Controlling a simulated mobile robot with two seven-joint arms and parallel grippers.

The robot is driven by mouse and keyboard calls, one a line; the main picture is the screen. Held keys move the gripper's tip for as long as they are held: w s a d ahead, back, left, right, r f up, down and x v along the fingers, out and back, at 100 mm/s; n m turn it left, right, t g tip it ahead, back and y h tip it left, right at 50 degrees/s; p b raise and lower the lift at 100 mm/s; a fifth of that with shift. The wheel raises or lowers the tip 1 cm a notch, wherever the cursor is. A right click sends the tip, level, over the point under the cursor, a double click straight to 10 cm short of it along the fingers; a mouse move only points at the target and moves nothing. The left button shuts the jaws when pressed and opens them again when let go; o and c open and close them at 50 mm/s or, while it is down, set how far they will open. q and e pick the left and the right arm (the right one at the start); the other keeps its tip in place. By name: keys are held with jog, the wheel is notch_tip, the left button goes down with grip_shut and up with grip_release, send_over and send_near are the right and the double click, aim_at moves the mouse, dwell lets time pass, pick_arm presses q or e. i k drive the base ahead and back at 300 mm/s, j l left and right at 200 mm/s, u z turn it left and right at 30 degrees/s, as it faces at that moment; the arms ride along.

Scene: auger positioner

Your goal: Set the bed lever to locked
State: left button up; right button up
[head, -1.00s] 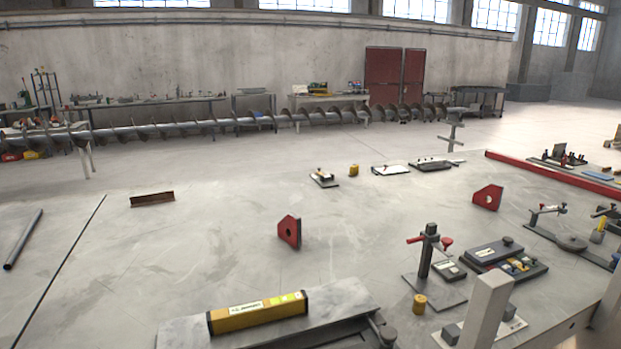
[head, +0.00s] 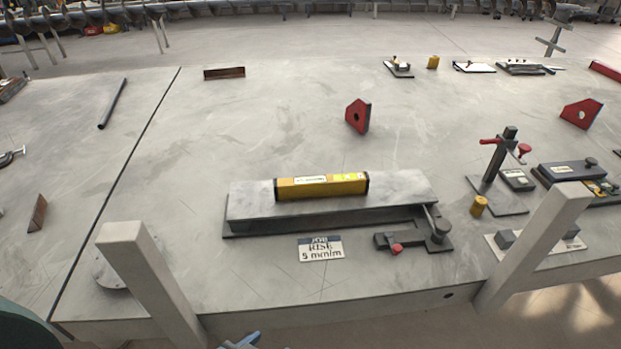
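The bed is a long grey metal slab (head: 410,190) on a darker base near the front of the table. A yellow level (head: 322,186) lies along its top. At its right end is a small dark lever (head: 385,240) with a red knob (head: 397,249), beside a dark round knob (head: 440,229). The lever lies roughly left to right, with its red-knobbed part toward the front. I see no readable locked or unlocked mark. A card (head: 321,249) in front of the bed reads "JOB RISE 5 mm/m". Neither gripper is recognisable in view.
Pale square posts rise at the table's front edge, left (head: 150,280) and right (head: 535,245). A gauge stand (head: 497,165), a yellow cylinder (head: 479,206) and a dark case (head: 570,172) are to the right. A red block (head: 358,115) stands behind. The table left of the bed is mostly clear.

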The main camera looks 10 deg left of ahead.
aim_at(396, 250)
jog(key=l+z, duration=0.25)
jog(key=z, duration=0.25)
jog(key=l+z, duration=0.25)
jog(key=z, duration=0.25)
